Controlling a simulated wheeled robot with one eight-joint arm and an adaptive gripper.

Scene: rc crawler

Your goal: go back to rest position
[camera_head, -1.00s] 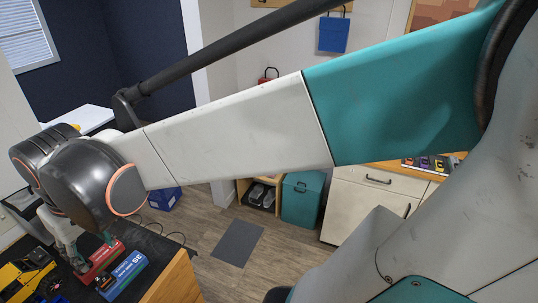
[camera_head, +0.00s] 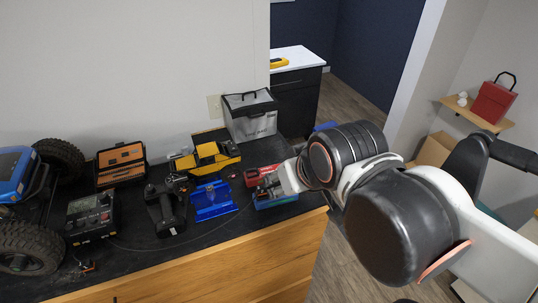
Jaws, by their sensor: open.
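My arm comes in from the right, and its dark wrist joints hang over the right end of the black workbench (camera_head: 130,260). My gripper (camera_head: 280,182) is at the bench's right end, small and partly hidden by my wrist. It is open. It is close to a red pack (camera_head: 252,177) and a blue pack (camera_head: 276,201) on the bench. I cannot tell whether it touches either of them.
Left along the bench are a yellow car body (camera_head: 208,158), blue stand (camera_head: 212,201), black transmitter (camera_head: 165,208), charger (camera_head: 91,217), open tool case (camera_head: 121,165) and big-wheeled crawler (camera_head: 22,190). A grey bag (camera_head: 250,115) stands behind. Open floor lies right of the bench.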

